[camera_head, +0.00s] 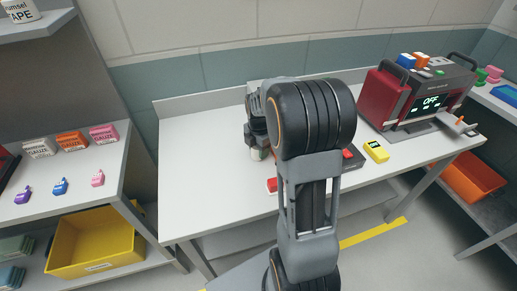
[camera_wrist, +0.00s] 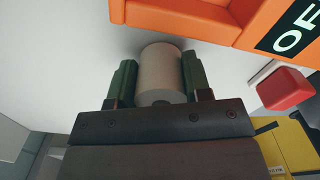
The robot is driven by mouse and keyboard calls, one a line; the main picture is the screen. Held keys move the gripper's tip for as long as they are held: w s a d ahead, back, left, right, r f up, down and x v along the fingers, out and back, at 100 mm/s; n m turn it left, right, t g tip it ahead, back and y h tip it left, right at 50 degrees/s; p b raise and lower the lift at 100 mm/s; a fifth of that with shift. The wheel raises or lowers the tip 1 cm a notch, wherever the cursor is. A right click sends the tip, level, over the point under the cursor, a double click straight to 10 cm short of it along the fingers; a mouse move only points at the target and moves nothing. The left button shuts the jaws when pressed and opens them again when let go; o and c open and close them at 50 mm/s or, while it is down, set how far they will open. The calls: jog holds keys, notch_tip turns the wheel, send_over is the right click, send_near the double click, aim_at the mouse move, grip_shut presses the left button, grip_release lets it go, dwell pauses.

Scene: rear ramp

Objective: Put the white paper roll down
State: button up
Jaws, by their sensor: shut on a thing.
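The white paper roll (camera_wrist: 160,70) stands between the two dark green fingers of my gripper (camera_wrist: 157,80) in the wrist view. The fingers are shut on its sides. In the head view my arm hides most of the gripper (camera_head: 257,130), and a small pale part of the roll (camera_head: 257,153) shows below it. The roll is over the left-middle part of the white table (camera_head: 195,150). I cannot tell whether it touches the tabletop.
An orange device with a dark display (camera_wrist: 295,30) and a red block (camera_wrist: 285,88) are close by in the wrist view. On the table's right stand a red machine reading OFF (camera_head: 400,95) and a yellow device (camera_head: 376,151). The table's left is clear.

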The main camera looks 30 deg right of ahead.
jog(key=shift+f, duration=0.15)
jog(key=o, duration=1)
notch_tip(320, 180, up, 11)
jog(key=shift+s+a+f+m+t+p, duration=0.2)
jog(key=shift+s+a+m+t, duration=0.35)
jog(key=shift+s+a+m, duration=2.25)
jog(key=shift+s+a+f+m+t+p, duration=0.1)
jog(key=shift+s+a+f+m+t, duration=0.3)
jog(key=shift+s+a+m, duration=2.4)
jog(key=shift+s+a+f+m+t+p, duration=0.15)
jog(key=shift+s+a+m+t, duration=0.4)
jog(key=shift+s+m, duration=2.5)
jog(key=w+m, duration=0.3)
jog(key=shift+d, duration=0.1)
